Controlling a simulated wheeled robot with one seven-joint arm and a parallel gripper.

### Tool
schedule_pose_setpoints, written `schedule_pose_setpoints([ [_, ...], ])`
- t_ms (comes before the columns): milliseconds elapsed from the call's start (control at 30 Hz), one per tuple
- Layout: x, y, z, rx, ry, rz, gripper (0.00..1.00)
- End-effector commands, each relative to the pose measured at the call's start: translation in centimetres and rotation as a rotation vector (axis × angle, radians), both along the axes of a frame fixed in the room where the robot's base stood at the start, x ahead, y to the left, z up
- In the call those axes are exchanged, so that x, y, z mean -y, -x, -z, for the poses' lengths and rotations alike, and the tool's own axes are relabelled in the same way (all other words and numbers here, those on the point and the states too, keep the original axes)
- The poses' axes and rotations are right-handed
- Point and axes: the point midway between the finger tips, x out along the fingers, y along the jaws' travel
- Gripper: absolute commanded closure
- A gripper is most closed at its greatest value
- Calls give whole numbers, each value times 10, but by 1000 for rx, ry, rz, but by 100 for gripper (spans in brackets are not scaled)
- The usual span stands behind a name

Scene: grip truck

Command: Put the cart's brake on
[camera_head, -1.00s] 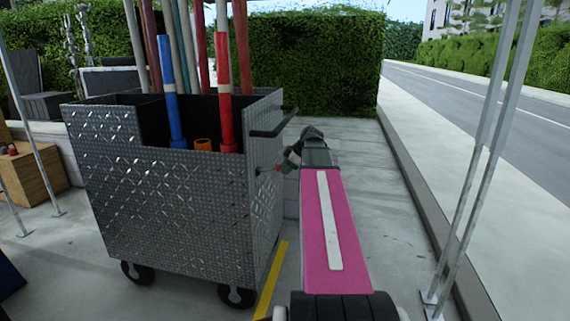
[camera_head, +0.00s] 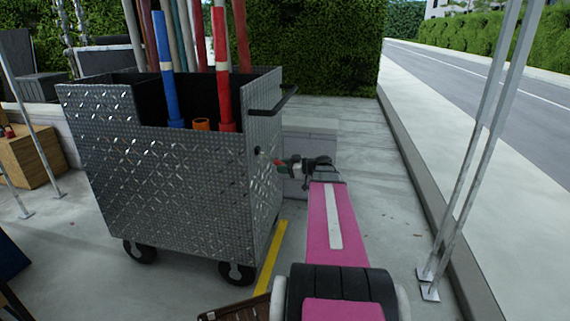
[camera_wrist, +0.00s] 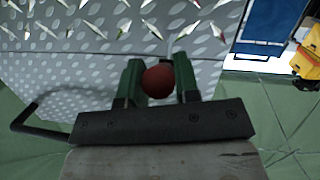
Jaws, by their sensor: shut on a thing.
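The cart (camera_head: 170,190) is a grey diamond-plate box on black wheels. It stands left of my arm, and its plated side also shows in the wrist view (camera_wrist: 60,50). A red ball knob (camera_wrist: 158,80), which looks like the brake's handle, sits between the two green fingers of my gripper (camera_wrist: 158,84). In the head view my gripper (camera_head: 284,163) is at the cart's right side, below the black push handle (camera_head: 276,101). The gripper is shut on the knob. The rod behind the knob is mostly hidden, so the brake's position cannot be told.
Coloured poles (camera_head: 222,80) stand in the cart. A yellow line (camera_head: 271,256) runs on the floor beside it. Thin metal posts (camera_head: 478,150) and a kerb (camera_head: 420,190) are on the right. A wooden crate (camera_head: 28,160) is at left.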

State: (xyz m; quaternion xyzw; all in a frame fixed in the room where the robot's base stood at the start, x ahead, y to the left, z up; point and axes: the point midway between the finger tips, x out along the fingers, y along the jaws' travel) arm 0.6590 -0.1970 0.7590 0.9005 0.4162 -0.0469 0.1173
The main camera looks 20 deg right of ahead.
Motion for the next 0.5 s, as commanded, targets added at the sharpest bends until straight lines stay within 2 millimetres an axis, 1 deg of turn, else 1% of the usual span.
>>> schedule_pose_setpoints([
  [167,-2,-2,6,24,-37,-2,100],
  [500,-4,-3,8,33,-52,-2,100],
])
